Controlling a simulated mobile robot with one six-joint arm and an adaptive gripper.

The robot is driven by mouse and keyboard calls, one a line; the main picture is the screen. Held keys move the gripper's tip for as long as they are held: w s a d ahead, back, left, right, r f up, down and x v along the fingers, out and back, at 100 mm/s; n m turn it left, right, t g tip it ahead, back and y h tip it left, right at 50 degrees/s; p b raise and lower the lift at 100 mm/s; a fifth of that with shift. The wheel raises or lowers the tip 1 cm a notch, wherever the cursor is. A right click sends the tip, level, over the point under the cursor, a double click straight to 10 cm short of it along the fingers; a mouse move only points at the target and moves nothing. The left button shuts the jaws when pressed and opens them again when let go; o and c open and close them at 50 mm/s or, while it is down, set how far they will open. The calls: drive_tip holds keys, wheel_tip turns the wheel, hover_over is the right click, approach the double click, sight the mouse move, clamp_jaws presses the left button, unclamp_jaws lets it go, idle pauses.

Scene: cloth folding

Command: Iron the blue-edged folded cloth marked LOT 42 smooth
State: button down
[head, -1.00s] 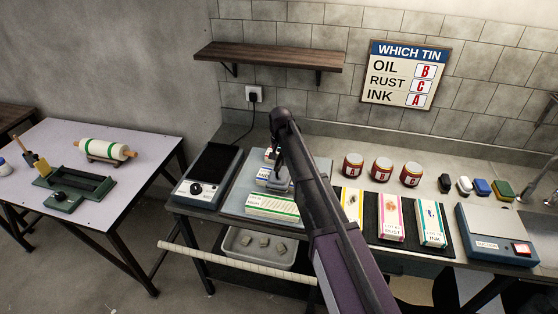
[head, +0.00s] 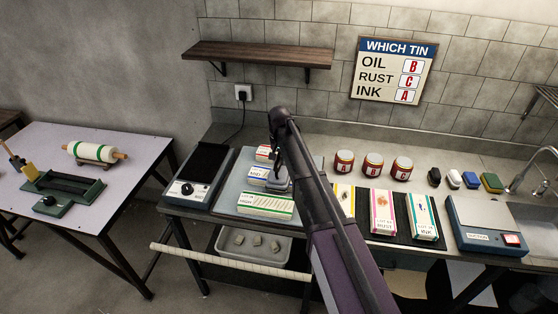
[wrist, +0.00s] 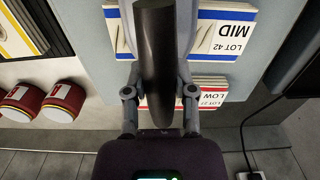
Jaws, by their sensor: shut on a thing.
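The blue-edged folded cloth marked LOT 42 MID (head: 256,175) lies on a pale board (head: 226,194), between a green-edged HIGH cloth (head: 265,205) and a red-edged LOW cloth (head: 263,153). My gripper (head: 281,163) is shut on the dark handle of a grey iron (head: 277,185), over the right part of the blue-edged cloth. In the wrist view, the black handle (wrist: 156,50) runs between the fingers, and the blue-edged cloth (wrist: 226,35) shows on both sides. The iron hides the cloth's middle there. I cannot tell whether the sole touches the cloth.
A black hot plate with a dial (head: 187,189) stands left of the board. Right of it are several boxes on a black mat (head: 403,236), lidded tins (head: 373,164) behind, and a grey suction unit (head: 480,225). A wooden shelf (head: 258,54) hangs above.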

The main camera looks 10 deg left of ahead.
drive_tip(key=shift+d, duration=0.15)
drive_tip(key=shift+s+d+r, duration=0.1)
drive_tip(key=shift+s+d, duration=0.05)
drive_tip(key=shift+d, duration=0.75)
drive_tip(key=shift+s+d, duration=0.1)
drive_tip(key=shift+d, duration=0.75)
drive_tip(key=shift+s+d, duration=0.2)
drive_tip(key=shift+d, duration=0.75)
drive_tip(key=shift+s+d, duration=0.15)
drive_tip(key=shift+d, duration=0.75)
drive_tip(key=shift+w+a, duration=0.1)
drive_tip(key=shift+w+a, duration=0.2)
drive_tip(key=shift+a, duration=1.6)
drive_tip(key=shift+a, duration=0.15)
drive_tip(key=shift+w+a, duration=0.2)
drive_tip(key=shift+a, duration=0.7)
drive_tip(key=shift+w+a, duration=0.15)
drive_tip(key=shift+a, duration=0.7)
